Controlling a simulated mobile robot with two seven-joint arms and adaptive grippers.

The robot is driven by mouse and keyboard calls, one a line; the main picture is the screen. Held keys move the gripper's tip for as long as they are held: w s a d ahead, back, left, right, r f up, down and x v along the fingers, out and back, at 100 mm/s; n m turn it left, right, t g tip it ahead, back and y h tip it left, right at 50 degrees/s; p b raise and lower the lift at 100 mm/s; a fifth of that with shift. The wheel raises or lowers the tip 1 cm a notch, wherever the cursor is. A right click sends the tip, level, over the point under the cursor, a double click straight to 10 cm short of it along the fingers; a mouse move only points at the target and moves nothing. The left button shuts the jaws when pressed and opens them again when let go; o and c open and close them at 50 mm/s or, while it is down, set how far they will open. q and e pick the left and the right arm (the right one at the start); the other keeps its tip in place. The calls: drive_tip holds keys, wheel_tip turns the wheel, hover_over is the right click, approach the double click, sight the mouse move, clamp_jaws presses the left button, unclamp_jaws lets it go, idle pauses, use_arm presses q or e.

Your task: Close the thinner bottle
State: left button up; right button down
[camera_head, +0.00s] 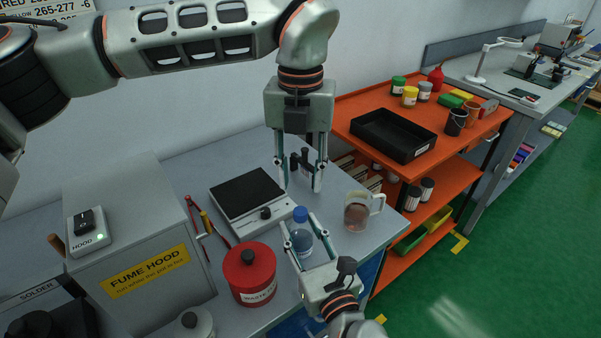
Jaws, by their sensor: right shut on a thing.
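A clear bluish bottle (302,245) with a blue cap (300,214) stands on the grey bench; I take it for the thinner bottle. The cap sits at the top of its neck; I cannot tell how tightly. My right gripper (299,222) comes from the front and is shut on the bottle, one finger on each side. My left gripper (301,186) points down above and behind the cap, its fingers apart. Small dark items show between its fingers, seemingly behind them, and it appears to hold nothing.
A black-topped plate device (246,195) stands left of the bottle, a red waste can (250,273) at front left. The fume hood box (140,255) is at left. An orange cart (365,95) stands beyond the bench.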

sight(300, 211)
use_arm(q)
drive_tip(key=shift+f, duration=4.05)
clamp_jaws()
drive_tip(key=m, duration=0.5)
drive_tip(key=shift+o, duration=0.7)
unclamp_jaws()
